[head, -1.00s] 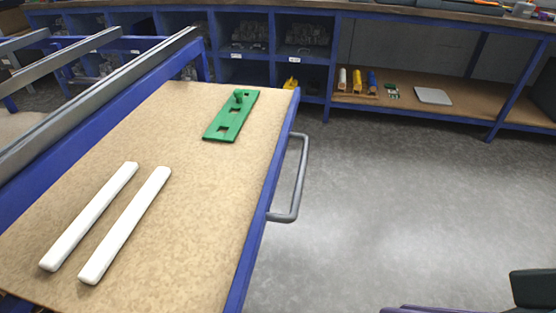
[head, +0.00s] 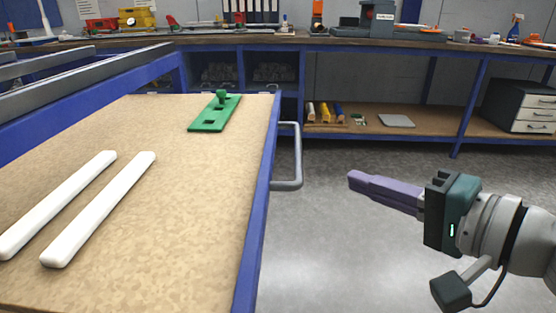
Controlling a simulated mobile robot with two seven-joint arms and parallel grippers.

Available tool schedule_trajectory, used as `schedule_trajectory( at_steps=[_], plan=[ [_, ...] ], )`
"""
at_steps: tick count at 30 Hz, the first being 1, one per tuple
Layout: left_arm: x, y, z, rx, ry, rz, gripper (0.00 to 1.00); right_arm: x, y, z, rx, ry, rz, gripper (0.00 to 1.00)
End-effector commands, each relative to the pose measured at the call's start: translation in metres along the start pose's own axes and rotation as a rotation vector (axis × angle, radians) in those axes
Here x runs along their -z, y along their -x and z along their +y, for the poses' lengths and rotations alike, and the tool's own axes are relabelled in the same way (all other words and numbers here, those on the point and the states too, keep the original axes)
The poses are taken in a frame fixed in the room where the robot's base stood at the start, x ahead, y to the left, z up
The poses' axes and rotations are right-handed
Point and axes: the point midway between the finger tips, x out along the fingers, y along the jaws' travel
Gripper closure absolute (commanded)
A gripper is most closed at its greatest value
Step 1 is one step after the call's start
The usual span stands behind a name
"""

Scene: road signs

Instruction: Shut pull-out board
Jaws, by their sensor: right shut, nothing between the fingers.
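The pull-out board (head: 190,215) is a brown speckled panel with a blue frame, and it stands pulled out at the left of the head view. A grey bar handle (head: 297,158) is fixed on its right edge. My right gripper (head: 352,180) has purple fingers, is shut and empty, and points left toward the handle. It is apart from the handle, over the floor to its right. My left gripper is not in view.
Two white bars (head: 60,203) (head: 100,208) and a green plate with a knob (head: 214,113) lie on the board. A workbench (head: 400,41) with a lower shelf and a drawer unit (head: 522,108) stand behind. Grey floor (head: 330,250) is open to the right.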

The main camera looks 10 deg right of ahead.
Motion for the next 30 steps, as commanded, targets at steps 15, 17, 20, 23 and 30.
schedule_trajectory(
  at_steps=[15,17,20,23,30],
  plan=[
    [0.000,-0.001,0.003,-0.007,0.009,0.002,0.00,-0.029,-0.049,0.001,-0.001,0.000,0.000,1.00],
    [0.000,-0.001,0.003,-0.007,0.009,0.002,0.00,-0.029,-0.050,0.001,-0.001,0.001,0.000,1.00],
    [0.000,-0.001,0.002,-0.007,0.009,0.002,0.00,-0.029,-0.049,0.001,-0.001,0.001,0.000,1.00],
    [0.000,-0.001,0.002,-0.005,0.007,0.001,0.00,-0.029,-0.049,0.001,-0.001,0.001,0.000,1.00],
    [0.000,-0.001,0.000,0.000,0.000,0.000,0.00,-0.035,-0.054,-0.002,0.000,0.000,-0.001,1.00]
  ],
)
